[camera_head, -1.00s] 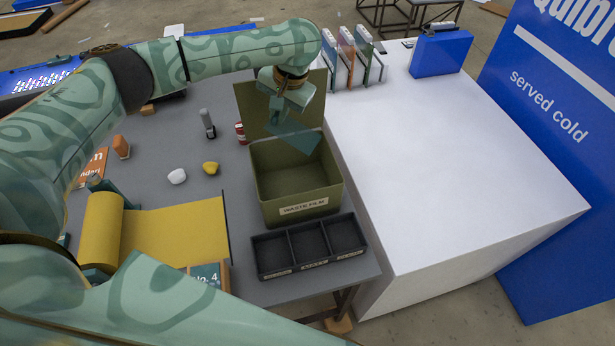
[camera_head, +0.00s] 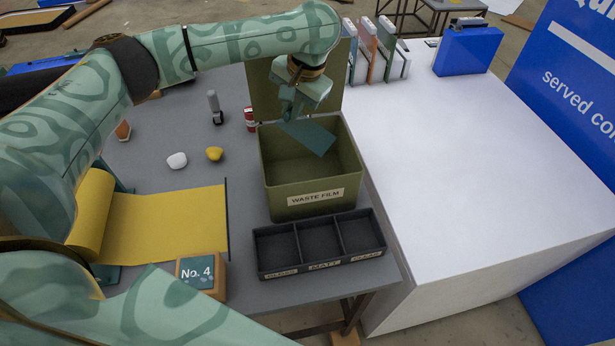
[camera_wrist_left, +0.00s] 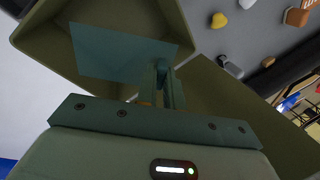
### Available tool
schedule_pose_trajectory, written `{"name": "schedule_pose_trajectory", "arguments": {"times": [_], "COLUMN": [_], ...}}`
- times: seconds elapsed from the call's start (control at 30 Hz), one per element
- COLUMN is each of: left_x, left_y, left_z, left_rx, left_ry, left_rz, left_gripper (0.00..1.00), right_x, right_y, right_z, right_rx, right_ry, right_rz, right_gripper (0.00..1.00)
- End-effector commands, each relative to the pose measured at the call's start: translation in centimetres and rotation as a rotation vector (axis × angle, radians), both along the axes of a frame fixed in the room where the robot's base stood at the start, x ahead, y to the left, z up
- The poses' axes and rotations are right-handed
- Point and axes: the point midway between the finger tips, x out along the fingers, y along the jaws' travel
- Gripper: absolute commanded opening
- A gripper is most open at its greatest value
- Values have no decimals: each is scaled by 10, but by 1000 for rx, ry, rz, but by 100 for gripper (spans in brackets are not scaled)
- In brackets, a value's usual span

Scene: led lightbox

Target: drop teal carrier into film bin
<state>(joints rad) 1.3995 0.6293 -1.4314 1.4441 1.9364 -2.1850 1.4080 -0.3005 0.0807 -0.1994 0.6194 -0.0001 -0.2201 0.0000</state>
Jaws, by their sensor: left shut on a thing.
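The teal carrier (camera_head: 312,136) is a thin flat teal sheet. My left gripper (camera_head: 288,117) is shut on its left end and holds it tilted over the open mouth of the film bin. The film bin (camera_head: 310,197) is an olive box labelled "WASTE FILM", with its lid (camera_head: 265,95) raised at the back. In the left wrist view the carrier (camera_wrist_left: 115,52) extends left from the gripper (camera_wrist_left: 165,70), with the bin's wall (camera_wrist_left: 40,38) around and behind it. My right gripper is not in view.
A black three-compartment tray (camera_head: 318,243) stands in front of the bin. Left are a yellow film roll (camera_head: 165,222), a "No. 4" block (camera_head: 200,273), and white (camera_head: 177,160) and yellow (camera_head: 214,153) lumps. A red can (camera_head: 250,118) stands beside the bin. The white counter (camera_head: 450,160) is largely clear.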

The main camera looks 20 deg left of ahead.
Motion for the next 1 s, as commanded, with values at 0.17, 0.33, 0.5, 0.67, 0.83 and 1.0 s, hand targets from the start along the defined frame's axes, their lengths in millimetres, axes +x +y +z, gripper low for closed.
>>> {"name": "schedule_pose_trajectory", "arguments": {"times": [0.17,0.33,0.5,0.67,0.83,1.0], "left_x": [0,0,0,0,0,-1], "left_y": [0,0,0,0,-4,-15], "left_z": [-1,0,0,0,14,54], "left_rx": [1,1,1,1,0,0], "left_ry": [-1,-1,-1,-1,-4,-7], "left_rz": [1,1,1,0,0,-1], "left_gripper": [0,12,34,34,34,34], "right_x": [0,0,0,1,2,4], "right_y": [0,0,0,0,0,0], "right_z": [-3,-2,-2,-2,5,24], "right_rx": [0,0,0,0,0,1], "right_ry": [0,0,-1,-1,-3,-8], "right_rz": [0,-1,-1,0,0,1], "right_gripper": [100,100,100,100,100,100]}}
